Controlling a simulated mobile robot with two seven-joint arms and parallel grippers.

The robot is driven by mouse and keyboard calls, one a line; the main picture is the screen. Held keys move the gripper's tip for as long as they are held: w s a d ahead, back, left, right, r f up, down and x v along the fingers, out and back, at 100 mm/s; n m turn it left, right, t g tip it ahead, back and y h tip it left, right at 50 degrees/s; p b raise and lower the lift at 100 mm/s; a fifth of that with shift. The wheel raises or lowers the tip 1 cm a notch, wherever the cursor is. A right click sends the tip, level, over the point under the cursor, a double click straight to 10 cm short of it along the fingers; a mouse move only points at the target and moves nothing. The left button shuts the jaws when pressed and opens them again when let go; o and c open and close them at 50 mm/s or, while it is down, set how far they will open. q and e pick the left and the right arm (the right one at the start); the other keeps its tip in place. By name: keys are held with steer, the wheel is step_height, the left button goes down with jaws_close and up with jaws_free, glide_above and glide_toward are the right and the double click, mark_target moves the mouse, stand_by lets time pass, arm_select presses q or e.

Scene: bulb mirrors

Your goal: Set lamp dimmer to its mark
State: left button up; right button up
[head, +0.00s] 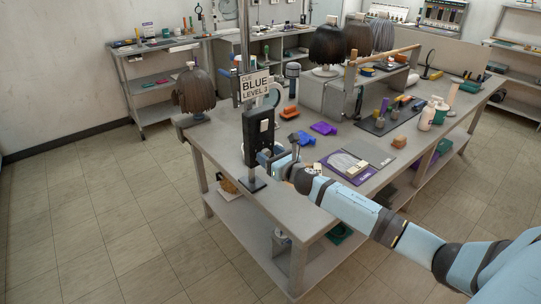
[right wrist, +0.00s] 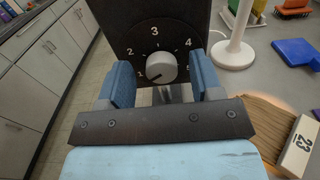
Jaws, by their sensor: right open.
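The lamp dimmer is a black upright box (head: 258,137) at the near left corner of the workbench, under a card reading CUE BLUE LEVEL 3 (head: 254,84). The knob's dark pointer line aims lower left, near the 1. My right gripper (head: 268,158) is in front of the dimmer. In the right wrist view its blue fingers (right wrist: 161,82) are open, one on each side of the knob, with gaps visible. My left gripper is not in view.
A brush tagged 23 (right wrist: 299,147) lies right of my gripper. Blue (head: 300,138) and purple (head: 323,128) items and a purple mat (head: 334,170) lie on the workbench (head: 225,158). A wig on a stand (head: 195,92) is behind left. The floor at left is clear.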

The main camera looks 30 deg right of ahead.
steer(key=c, duration=0.9)
steer(key=shift+c, duration=0.2)
